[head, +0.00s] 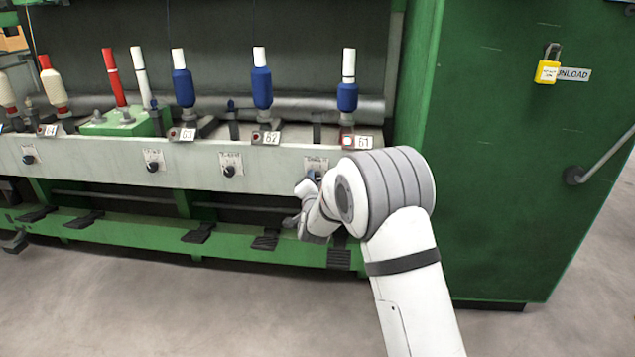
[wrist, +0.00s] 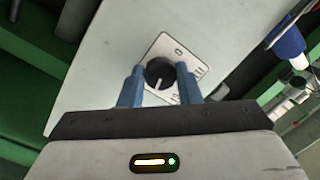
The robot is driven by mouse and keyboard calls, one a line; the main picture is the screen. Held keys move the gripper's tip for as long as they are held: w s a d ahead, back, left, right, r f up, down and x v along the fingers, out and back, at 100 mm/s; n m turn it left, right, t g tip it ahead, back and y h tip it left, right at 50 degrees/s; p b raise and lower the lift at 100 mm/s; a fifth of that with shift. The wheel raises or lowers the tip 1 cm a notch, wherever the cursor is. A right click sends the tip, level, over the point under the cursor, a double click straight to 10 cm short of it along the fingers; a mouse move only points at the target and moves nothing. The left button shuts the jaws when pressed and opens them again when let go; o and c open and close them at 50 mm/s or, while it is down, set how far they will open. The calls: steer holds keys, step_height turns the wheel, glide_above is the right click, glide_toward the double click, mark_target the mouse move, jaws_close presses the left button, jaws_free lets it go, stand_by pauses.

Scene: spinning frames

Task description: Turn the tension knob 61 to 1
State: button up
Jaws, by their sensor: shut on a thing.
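The tension knob 61 (wrist: 157,68) is a round black dial with a white pointer line on a pale marked plate (wrist: 168,48). In the wrist view it sits between the two blue fingers of my gripper (wrist: 159,80), which is shut on it. The pointer runs toward the bottom of that view, toward my gripper's body. A 0 shows near the plate's top corner and stroke marks along its right side; the lower plate is partly hidden. In the head view my gripper (head: 313,178) is at the rail below the 61 label (head: 363,142), mostly covering the knob.
Other black knobs stand on the pale rail (head: 195,180) to the left, under labels such as 62 (head: 266,138) and 63 (head: 182,134). Blue bobbins (head: 346,97) stand above. A green cabinet (head: 510,150) is close on the right. The floor in front is clear.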

steer(key=shift+d, duration=0.25)
steer(key=shift+a, duration=0.15)
steer(key=shift+n, duration=0.4)
steer(key=n+p, duration=0.1)
steer(key=n, duration=0.1)
steer(key=shift+r+n, duration=0.1)
steer(key=shift+n, duration=0.3)
steer(key=n+g+h+p, duration=0.1)
steer(key=n+p, duration=0.3)
steer(key=n, duration=0.2)
steer(key=shift+a+r, duration=0.1)
steer(key=shift+r, duration=0.05)
steer(key=n+p, duration=0.5)
steer(key=shift+n+h, duration=0.3)
steer(key=shift+h, duration=0.1)
steer(key=shift+n+h+p, duration=0.3)
steer(key=shift+n+p, duration=0.75)
steer(key=shift+n, duration=0.35)
steer(key=shift+f, duration=0.2)
